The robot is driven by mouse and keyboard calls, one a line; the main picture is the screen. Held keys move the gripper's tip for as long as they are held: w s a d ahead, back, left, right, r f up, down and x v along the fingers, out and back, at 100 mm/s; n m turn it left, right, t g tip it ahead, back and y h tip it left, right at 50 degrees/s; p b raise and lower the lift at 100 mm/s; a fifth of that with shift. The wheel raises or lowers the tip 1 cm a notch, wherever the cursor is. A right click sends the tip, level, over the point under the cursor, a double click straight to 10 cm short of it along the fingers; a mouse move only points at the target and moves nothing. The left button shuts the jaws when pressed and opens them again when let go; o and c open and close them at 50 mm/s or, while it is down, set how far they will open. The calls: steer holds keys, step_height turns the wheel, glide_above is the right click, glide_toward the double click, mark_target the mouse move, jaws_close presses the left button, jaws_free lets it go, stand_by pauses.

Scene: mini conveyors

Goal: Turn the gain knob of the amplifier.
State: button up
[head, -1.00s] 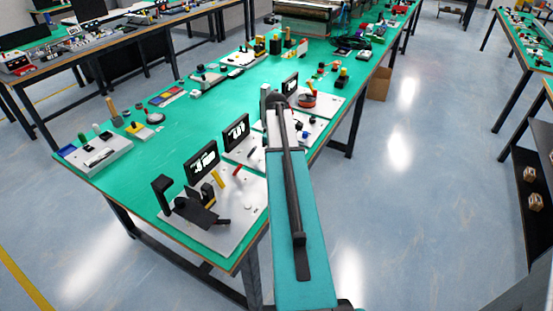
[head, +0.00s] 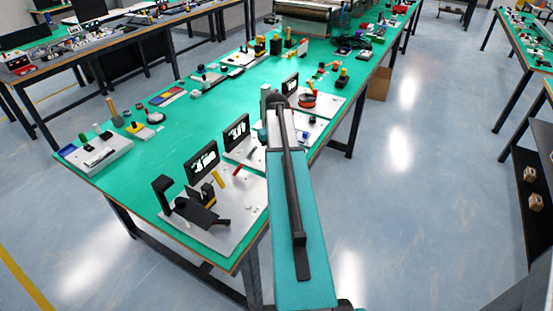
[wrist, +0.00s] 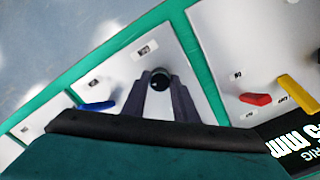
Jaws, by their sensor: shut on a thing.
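In the wrist view, a round dark knob (wrist: 160,81) stands on a white panel (wrist: 125,66), near a small label. I take it for the gain knob; the label is too small to read. My gripper (wrist: 160,88) has its two grey fingers shut on the knob, one on each side. The knob's base is hidden between the fingers. In the head view my arm covers the gripper and the knob.
A blue lever (wrist: 97,106) lies left of my gripper. A red lever (wrist: 255,99) and a yellow lever (wrist: 297,92) are on the panel to the right, beside a black display (wrist: 294,139). The green bench (head: 160,155) carries several other devices.

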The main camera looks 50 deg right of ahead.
steer(key=m, duration=1.3)
steer(key=shift+w, duration=0.1)
stand_by(0.4)
steer(key=o, duration=1.1)
steer(key=shift+c, duration=0.2)
steer(key=shift+r, duration=0.1)
step_height(320, 180, up, 14)
steer(key=b, duration=0.2)
